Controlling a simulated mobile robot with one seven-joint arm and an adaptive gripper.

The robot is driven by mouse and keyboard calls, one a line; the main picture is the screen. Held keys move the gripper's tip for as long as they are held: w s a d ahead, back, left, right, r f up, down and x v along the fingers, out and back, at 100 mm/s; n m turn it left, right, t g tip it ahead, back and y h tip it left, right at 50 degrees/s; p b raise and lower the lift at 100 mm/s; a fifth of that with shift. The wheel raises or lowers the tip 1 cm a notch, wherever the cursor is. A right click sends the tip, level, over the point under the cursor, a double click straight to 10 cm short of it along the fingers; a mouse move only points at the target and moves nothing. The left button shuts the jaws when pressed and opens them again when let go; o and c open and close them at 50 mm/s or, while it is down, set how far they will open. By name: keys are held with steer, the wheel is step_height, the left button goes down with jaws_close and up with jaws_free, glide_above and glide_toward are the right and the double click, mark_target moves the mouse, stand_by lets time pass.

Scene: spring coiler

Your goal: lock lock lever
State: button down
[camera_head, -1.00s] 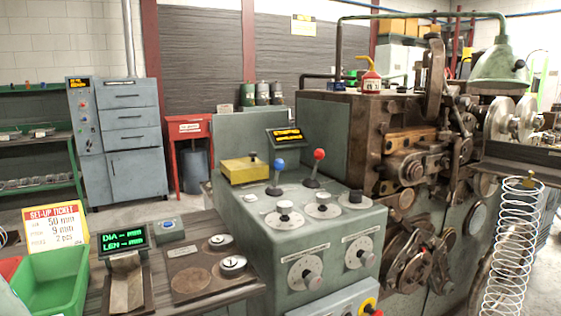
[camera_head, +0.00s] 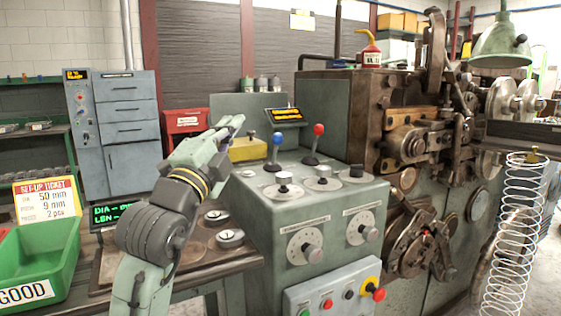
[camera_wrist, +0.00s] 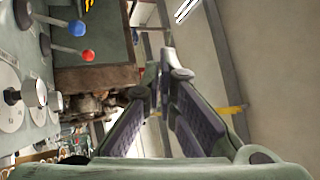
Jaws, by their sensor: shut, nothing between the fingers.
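On the green control console (camera_head: 300,205) stand a blue-knobbed lever (camera_head: 276,141) and a red-knobbed lever (camera_head: 317,132). A small dark-knobbed lever (camera_head: 250,134) stands at the yellow box (camera_head: 248,150). I cannot tell which one is the lock lever. My gripper (camera_head: 238,119) is raised left of these levers, near the yellow box, touching none that I can see. Its fingers are shut and empty. In the wrist view the fingertips (camera_wrist: 159,68) point into open space, with the blue knob (camera_wrist: 77,28) and red knob (camera_wrist: 88,55) off to the left.
The console also carries several dials and push buttons, and a small display (camera_head: 285,115) behind the levers. The brown coiling machine (camera_head: 410,150) stands at right, with a tall wire spring (camera_head: 508,235) before it. A green bin (camera_head: 40,265) and the set-up ticket (camera_head: 47,199) are at left.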

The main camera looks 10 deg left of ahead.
steer(key=w+d+f+m+g, duration=0.1)
steer(key=f, duration=0.2)
steer(key=w+d+f+m+g+h, duration=0.1)
steer(key=w+d+f+m+g, duration=0.1)
steer(key=f, duration=0.1)
steer(key=w+d+f+m+g+h+b, duration=0.1)
steer(key=w+d+f, duration=0.1)
steer(key=f, duration=0.1)
steer(key=shift+w+f+m+g, duration=0.1)
steer(key=shift+f+m+g, duration=0.2)
steer(key=shift+m+g, duration=0.1)
steer(key=shift+w+d+r+p, duration=0.2)
steer(key=shift+w+p, duration=0.1)
steer(key=shift+w, duration=0.15)
steer(key=p+x, duration=0.2)
steer(key=x, duration=0.6)
steer(key=shift+w+d+r+p, duration=0.1)
steer(key=shift+w+r+p, duration=0.1)
steer(key=shift+p, duration=0.15)
steer(key=w, duration=0.1)
steer(key=w+a+p, duration=0.1)
steer(key=w, duration=0.1)
steer(key=shift+w+a+r, duration=0.1)
steer(key=shift+r, duration=0.05)
steer(key=shift+w+a, duration=0.2)
steer(key=shift+w, duration=0.25)
steer(key=shift+r+p, duration=0.1)
steer(key=shift+p, duration=0.3)
